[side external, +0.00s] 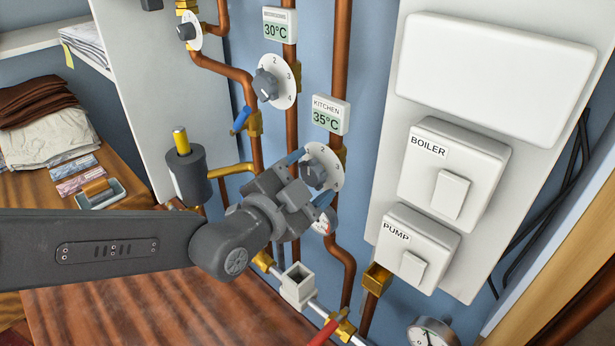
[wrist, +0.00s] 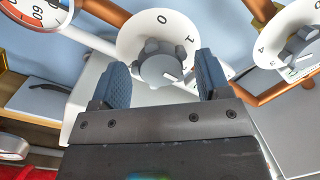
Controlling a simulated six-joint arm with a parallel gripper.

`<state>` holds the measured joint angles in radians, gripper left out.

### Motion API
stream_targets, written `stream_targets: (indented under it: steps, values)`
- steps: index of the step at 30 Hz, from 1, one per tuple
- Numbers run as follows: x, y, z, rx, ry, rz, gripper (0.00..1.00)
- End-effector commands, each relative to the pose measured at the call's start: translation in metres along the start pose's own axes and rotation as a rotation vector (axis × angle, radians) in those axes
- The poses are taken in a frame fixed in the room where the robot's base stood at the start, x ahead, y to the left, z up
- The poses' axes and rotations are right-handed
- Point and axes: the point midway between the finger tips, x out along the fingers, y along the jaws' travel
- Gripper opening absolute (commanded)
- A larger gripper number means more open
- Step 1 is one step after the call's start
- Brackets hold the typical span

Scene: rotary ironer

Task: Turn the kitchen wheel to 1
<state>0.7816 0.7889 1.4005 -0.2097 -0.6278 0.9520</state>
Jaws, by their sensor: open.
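The kitchen wheel is a grey lobed knob on a white numbered dial (side external: 337,182), below the KITCHEN display (side external: 330,115) that reads 35°C. My gripper (side external: 308,178) is at this wheel and partly covers it in the side view. In the wrist view, the grey knob (wrist: 153,62) appears between the blue finger pads of my gripper (wrist: 161,66), with a gap on each side. The gripper is open. The numerals 0 and 1 show on the dial (wrist: 132,38); the knob's pale mark points toward the lower right, away from both. The dial's lower part is hidden.
A second dial (side external: 290,95) is above left, under a 30°C display (side external: 279,24). Copper pipes (side external: 340,60) run close around the wheel. A red-marked gauge (wrist: 38,12) is nearby in the wrist view. BOILER (side external: 470,150) and PUMP (side external: 440,235) switch boxes stand at right.

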Motion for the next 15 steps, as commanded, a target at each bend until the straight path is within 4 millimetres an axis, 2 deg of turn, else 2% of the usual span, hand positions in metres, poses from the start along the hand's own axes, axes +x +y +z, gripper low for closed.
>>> stream_targets:
  steps: [6, 15]
  values:
    - [0.0002, -0.0002, -0.0001, 0.000, 0.000, 0.000, 0.70]
    - [0.0000, -0.0002, -0.0003, 0.000, 0.000, 0.000, 0.41]
